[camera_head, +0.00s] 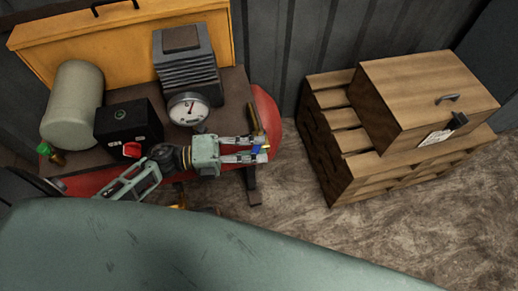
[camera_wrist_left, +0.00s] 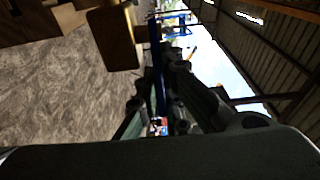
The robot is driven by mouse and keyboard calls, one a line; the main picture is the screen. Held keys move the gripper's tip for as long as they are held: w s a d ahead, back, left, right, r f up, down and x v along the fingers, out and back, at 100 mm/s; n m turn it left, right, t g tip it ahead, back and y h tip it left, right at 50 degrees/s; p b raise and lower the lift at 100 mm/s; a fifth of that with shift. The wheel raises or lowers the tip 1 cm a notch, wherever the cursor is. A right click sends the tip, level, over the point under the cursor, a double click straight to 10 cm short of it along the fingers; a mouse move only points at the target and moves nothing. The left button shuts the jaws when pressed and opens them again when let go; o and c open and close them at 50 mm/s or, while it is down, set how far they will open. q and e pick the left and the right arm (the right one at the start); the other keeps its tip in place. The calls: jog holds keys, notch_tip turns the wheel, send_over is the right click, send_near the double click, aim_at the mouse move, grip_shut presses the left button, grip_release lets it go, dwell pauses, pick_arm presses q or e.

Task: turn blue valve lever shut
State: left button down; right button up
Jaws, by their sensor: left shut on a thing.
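The blue valve lever (camera_head: 258,150) shows as a small blue piece at the right end of the red tank, below a brass-coloured pipe (camera_head: 254,119). My left gripper (camera_head: 263,148) reaches it from the left and is shut on it. The fingers hide much of the lever and the valve body. In the left wrist view the blue lever (camera_wrist_left: 157,62) is a narrow upright bar between the dark fingers of my left gripper (camera_wrist_left: 165,98). My right gripper is in neither view.
Wooden pallets (camera_head: 335,140) with a wooden box (camera_head: 425,90) stand right. Bare floor (camera_head: 290,200) lies between.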

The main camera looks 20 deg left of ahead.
pick_arm(q)
jog(key=c, duration=2.4)
grip_release()
jog(key=shift+f, duration=0.1)
jog(key=o, duration=0.4)
jog(key=shift+o, duration=0.5)
jog(key=v, duration=0.7)
jog(key=shift+s+a, duration=0.2)
jog(key=shift+a, duration=0.05)
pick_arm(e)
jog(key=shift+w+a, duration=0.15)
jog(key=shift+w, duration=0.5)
pick_arm(q)
jog(key=shift+c, duration=0.6)
